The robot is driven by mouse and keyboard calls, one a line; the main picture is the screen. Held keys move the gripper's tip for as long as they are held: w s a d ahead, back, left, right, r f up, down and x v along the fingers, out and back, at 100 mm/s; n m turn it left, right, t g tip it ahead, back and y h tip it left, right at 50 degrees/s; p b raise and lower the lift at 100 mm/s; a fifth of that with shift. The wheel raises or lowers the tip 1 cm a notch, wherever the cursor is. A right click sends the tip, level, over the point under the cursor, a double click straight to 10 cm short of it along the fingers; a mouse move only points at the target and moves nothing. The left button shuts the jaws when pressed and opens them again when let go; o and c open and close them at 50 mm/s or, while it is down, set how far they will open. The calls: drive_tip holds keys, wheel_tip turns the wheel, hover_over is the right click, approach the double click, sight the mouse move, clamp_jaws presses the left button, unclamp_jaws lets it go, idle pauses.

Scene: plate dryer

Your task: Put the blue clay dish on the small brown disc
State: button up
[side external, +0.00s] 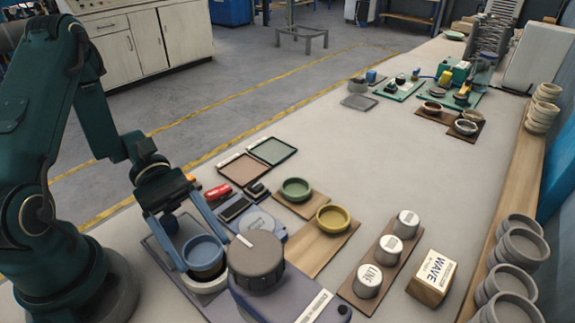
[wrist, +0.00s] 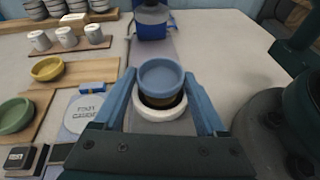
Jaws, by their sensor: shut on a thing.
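The blue clay dish (side external: 204,250) is between the two blue fingers of my gripper (side external: 204,258). In the wrist view, the dish (wrist: 160,75) sits level between the fingertips (wrist: 160,73), which are shut on it. Directly below the dish, a dark brown surface (wrist: 168,103) shows, apparently the small brown disc, within or on a white ring (wrist: 160,114). The white ring also shows below the gripper in the side view (side external: 207,287). The dish hides most of the brown surface. I cannot tell whether the dish touches it or hovers just above.
A large dark knob (side external: 256,262) on a blue-grey unit stands close right of my gripper. Green (side external: 296,189) and yellow (side external: 333,217) dishes sit on wooden boards. White-topped cylinders (side external: 389,249) and a WAVE box (side external: 433,277) stand farther right. The table's middle is clear.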

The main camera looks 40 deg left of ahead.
drive_tip(key=shift+a+f+y, duration=0.15)
drive_tip(key=shift+f+y, duration=0.05)
drive_tip(key=shift+f, duration=0.35)
drive_tip(key=shift+a+f+y, duration=0.15)
drive_tip(key=shift+f+y, duration=0.05)
drive_tip(key=shift+f, duration=0.3)
drive_tip(key=o, duration=1.5)
drive_tip(key=shift+c, duration=0.2)
drive_tip(key=shift+h, duration=0.5)
drive_tip(key=a+r, duration=0.3)
drive_tip(key=shift+w+a+r, duration=0.1)
drive_tip(key=shift+w+a, duration=0.1)
drive_tip(key=shift+w, duration=0.1)
drive_tip(key=shift+a+r, duration=0.3)
drive_tip(key=shift+r, duration=0.1)
